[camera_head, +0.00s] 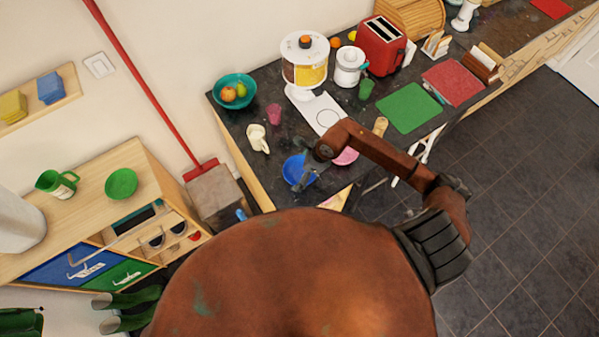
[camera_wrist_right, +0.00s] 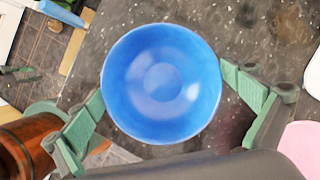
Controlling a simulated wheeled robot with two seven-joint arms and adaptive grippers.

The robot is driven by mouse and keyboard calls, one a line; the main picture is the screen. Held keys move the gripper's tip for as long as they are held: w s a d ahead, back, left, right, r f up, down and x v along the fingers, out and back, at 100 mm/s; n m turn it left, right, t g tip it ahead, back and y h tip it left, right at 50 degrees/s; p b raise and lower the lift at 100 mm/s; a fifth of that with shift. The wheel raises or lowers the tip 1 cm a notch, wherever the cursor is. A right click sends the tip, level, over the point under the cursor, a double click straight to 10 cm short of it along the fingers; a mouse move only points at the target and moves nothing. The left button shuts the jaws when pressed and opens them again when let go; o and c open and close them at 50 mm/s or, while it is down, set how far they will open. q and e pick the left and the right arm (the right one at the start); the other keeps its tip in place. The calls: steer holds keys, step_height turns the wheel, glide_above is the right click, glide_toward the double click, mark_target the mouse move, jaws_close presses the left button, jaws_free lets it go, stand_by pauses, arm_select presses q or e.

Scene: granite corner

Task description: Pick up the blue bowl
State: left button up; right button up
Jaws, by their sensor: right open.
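The blue bowl (camera_head: 293,169) stands upright on the dark speckled counter near its front left edge. In the right wrist view the bowl (camera_wrist_right: 150,90) is seen from above and looks empty, between the spread green fingers. My right gripper (camera_head: 308,166) is over the bowl's right side in the head view, its arm covering some of the bowl. In the right wrist view my right gripper (camera_wrist_right: 165,108) is open, one finger on each side of the bowl. I cannot tell whether the fingers touch the rim. My left gripper is not in view.
A pink bowl (camera_head: 346,156) stands just right of the blue one, partly behind my arm. A cream jug (camera_head: 257,138), a pink cup (camera_head: 274,114) and a teal fruit bowl (camera_head: 235,91) stand behind. A white board (camera_head: 316,110) and green mat (camera_head: 408,108) lie farther right.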

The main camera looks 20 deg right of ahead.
steer(key=shift+c, duration=0.4)
steer(key=c, duration=1)
steer(key=shift+o, duration=0.2)
steer(key=shift+r, duration=0.1)
